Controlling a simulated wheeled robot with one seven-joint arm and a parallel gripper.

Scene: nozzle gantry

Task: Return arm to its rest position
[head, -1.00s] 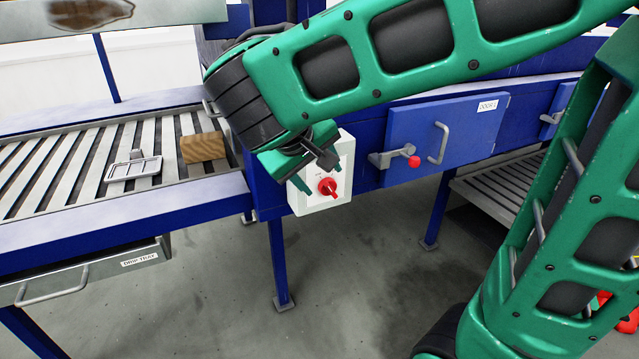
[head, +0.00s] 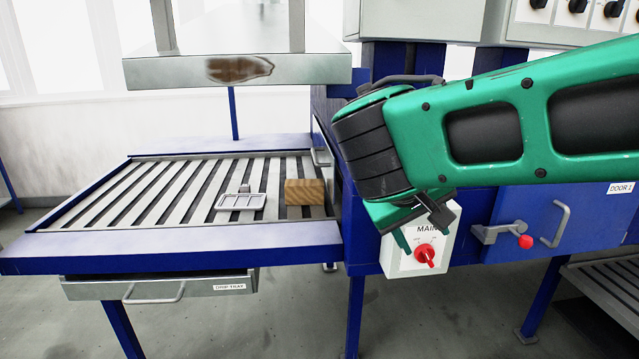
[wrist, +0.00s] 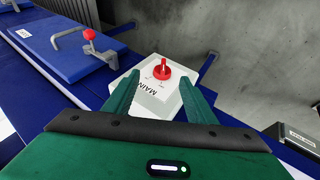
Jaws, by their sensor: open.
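My gripper (head: 424,247) is at the end of my green arm in the head view, its fingers pointing down in front of the white MAIN switch box (head: 399,262). The jaws are open and empty. In the wrist view my gripper (wrist: 157,92) has one finger on each side of the red knob (wrist: 162,72), which lies a little beyond the tips in the picture. The red knob also shows in the head view (head: 425,254). I cannot tell whether a finger touches the box. Part of the MAIN label is hidden by the gripper in the head view.
A slatted conveyor bed (head: 150,195) at left holds a wooden block (head: 305,192) and a metal frame (head: 241,202). A drip tray drawer (head: 160,287) hangs below. A blue door (head: 585,222) with a red-tipped latch (head: 503,234) is right of the box. A stained panel (head: 238,70) hangs above.

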